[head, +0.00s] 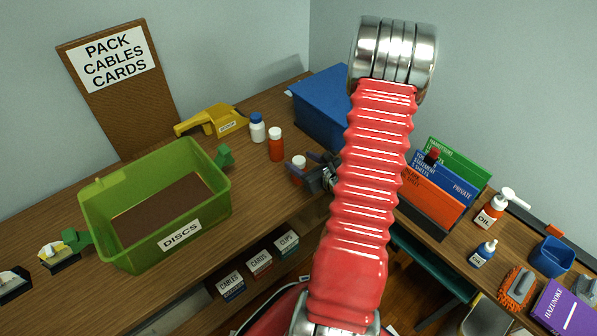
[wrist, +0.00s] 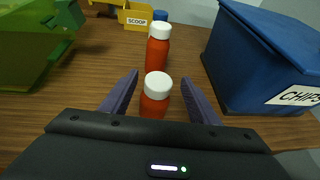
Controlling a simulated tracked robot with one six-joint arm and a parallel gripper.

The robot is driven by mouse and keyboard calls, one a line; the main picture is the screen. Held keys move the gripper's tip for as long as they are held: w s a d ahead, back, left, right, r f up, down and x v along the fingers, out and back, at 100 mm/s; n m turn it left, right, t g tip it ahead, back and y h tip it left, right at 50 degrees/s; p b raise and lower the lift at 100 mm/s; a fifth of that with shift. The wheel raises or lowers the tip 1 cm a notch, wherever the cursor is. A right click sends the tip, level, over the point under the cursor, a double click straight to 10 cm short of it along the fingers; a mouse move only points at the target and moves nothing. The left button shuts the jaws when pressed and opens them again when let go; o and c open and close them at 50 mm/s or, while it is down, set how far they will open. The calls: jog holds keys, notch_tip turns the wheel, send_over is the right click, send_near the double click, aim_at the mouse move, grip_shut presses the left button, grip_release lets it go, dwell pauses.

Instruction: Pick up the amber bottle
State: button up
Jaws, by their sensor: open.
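Two orange-amber bottles with white caps stand upright on the wooden table. The nearer bottle (wrist: 155,101) is between the fingers of my gripper (wrist: 160,76) in the wrist view, with a gap showing on each side. The farther bottle (wrist: 156,50) stands just beyond the fingertips, and also shows in the head view (head: 276,147). My gripper (head: 302,164) is open in the head view, with the nearer bottle's white cap (head: 299,161) showing between its dark fingers. The base of the nearer bottle is hidden by the gripper body.
A blue bin (wrist: 262,60) labelled CHIPS stands close on the right. A green bin (head: 163,244) labelled DISCS is on the left. A yellow scoop (head: 217,121) and a white bottle with a blue cap (head: 257,129) stand behind the bottles.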

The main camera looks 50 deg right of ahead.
aim_at(295, 158)
jog(key=shift+w+f, duration=0.15)
jog(key=shift+w, duration=0.1)
jog(key=shift+x, duration=2.65)
jog(key=shift+a, duration=0.1)
jog(key=c, duration=1.2)
notch_tip(295, 158, up, 10)
